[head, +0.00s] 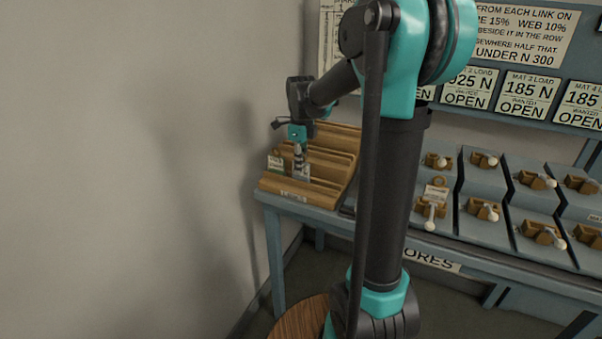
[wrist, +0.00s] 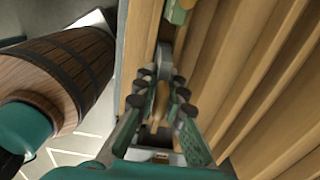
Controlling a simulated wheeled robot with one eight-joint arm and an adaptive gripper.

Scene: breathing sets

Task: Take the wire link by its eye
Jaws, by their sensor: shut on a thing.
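The wooden stepped rack (head: 330,150) stands on the left end of the blue-grey bench. My gripper (head: 300,168) points down over the rack's front left part. In the wrist view my gripper's fingers (wrist: 160,88) are closed in on a narrow piece between the dark pads. A grey rounded end, which looks like the eye of the wire link (wrist: 165,60), shows just beyond the fingertips. The rest of the link is hidden by the fingers. In the head view the link is too small to make out.
Small white tags (head: 275,162) stand on the rack close to my gripper. A wooden barrel (wrist: 70,62) stands beside the bench. Several grey stations with wooden blocks and white-knobbed levers (head: 483,210) fill the right. A bare wall (head: 130,150) is on the left.

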